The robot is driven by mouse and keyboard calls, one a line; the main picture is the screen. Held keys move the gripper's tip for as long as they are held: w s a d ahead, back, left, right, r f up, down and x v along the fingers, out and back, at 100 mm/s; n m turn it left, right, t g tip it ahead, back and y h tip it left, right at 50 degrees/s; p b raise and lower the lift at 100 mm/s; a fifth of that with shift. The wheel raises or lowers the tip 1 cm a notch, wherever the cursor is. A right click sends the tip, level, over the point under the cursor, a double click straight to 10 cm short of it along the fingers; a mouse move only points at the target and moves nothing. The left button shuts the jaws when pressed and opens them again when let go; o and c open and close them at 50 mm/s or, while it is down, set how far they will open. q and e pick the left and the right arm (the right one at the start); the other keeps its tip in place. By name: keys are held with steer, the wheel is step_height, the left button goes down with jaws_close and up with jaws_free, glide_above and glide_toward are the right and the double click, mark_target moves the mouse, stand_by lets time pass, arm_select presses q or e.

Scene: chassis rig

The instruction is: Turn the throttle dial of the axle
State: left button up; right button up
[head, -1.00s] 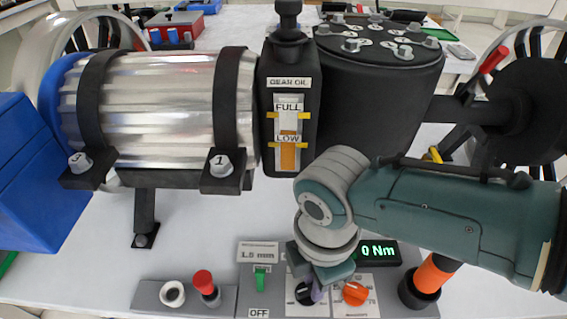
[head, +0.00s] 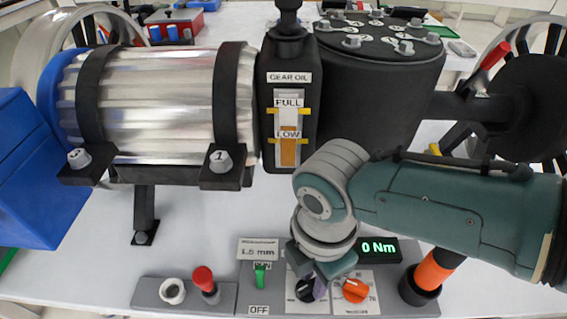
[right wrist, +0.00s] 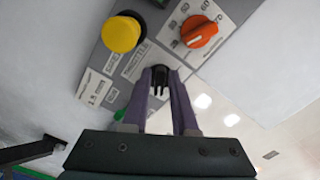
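A black dial (head: 304,291) sits on the grey control panel, left of an orange dial (head: 354,291) with a numbered scale. In the right wrist view the black dial (right wrist: 160,76) lies between the purple fingertips of my right gripper (right wrist: 161,84), beside a label that seems to read THROTTLE. The orange dial (right wrist: 199,31) is clear of the fingers. In the head view my right gripper (head: 319,287) points down at the black dial and partly covers it. The gap between the fingers is narrow; whether they press on the dial cannot be told. My left gripper is out of view.
A yellow button (right wrist: 121,33) is close to the dials. A green switch (head: 260,275), a red knob (head: 205,283) and a display reading 0 Nm (head: 379,247) are nearby. A black cup holding an orange-handled tool (head: 433,272) stands at right.

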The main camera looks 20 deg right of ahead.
mark_target(313, 283)
steer(key=shift+o, duration=1.3)
step_height(313, 283, up, 10)
steer(key=p, duration=0.4)
steer(key=shift+p, duration=0.3)
steer(key=shift+s, duration=0.1)
steer(key=s+a+r+m+y+p, duration=0.2)
steer(key=s+a+r+m, duration=0.1)
steer(key=s+a+m, duration=0.15)
steer(key=s+d+r+m+t+h+p, duration=0.1)
steer(key=s+d+r+m+t, duration=0.1)
steer(key=s+d+r+m, duration=0.35)
steer(key=s+d+r+m+t+h+p, duration=0.1)
steer(key=s+d+r+m+t+p, duration=0.15)
steer(key=d+r+m, duration=0.5)
step_height(313, 283, up, 36)
steer(key=m+p, duration=0.1)
steer(key=p, duration=3.6)
steer(key=shift+a+g, duration=0.2)
steer(key=shift+g, duration=0.25)
